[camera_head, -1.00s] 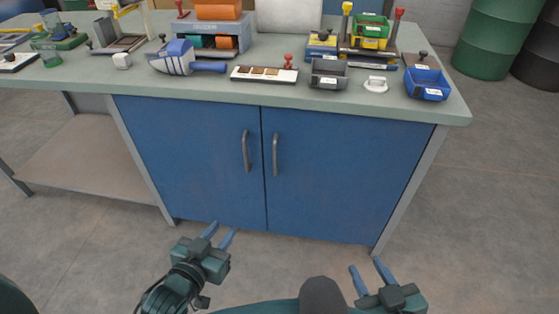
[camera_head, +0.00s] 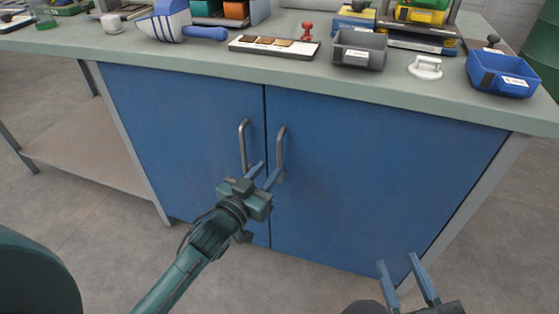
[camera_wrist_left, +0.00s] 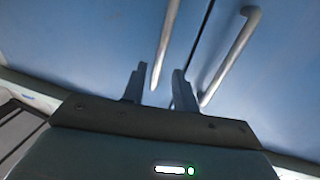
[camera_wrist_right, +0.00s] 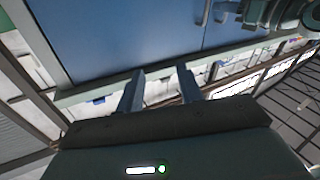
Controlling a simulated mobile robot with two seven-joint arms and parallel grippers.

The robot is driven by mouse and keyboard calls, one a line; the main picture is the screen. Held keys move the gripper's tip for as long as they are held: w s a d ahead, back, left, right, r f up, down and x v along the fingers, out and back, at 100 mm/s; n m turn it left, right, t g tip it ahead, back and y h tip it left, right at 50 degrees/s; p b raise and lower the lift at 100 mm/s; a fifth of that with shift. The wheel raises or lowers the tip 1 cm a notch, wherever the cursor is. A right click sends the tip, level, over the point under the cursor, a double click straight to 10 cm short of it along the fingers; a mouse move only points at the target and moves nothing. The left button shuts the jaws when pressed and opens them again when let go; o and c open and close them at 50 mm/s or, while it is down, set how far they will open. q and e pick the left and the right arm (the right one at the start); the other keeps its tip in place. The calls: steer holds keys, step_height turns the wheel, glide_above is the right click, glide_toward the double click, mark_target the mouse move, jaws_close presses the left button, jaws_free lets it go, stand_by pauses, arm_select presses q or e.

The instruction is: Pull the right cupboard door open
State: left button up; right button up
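The right cupboard door (camera_head: 375,185) is blue and shut, flush with the left door (camera_head: 185,140). Its grey bar handle (camera_head: 281,152) stands upright near the middle seam, beside the left door's handle (camera_head: 243,145). My left gripper (camera_head: 265,174) is open and empty, its fingertips near the lower ends of both handles. Contact cannot be told. My right gripper (camera_head: 401,266) is open and empty, low in front of the right door.
The worktop (camera_head: 210,62) overhangs the doors and holds a grey bin (camera_head: 359,52), a blue bin (camera_head: 502,78) and a blue-handled scoop (camera_head: 180,25). A lower shelf (camera_head: 90,150) is at left. The floor before the cupboard is open.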

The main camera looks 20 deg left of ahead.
mark_target(278, 159)
arm_select(q)
steer(key=b+x, duration=0.1)
steer(key=x, duration=0.5)
steer(key=shift+w+d, duration=0.1)
steer(key=shift+w, duration=0.1)
jaws_close()
stand_by(0.3)
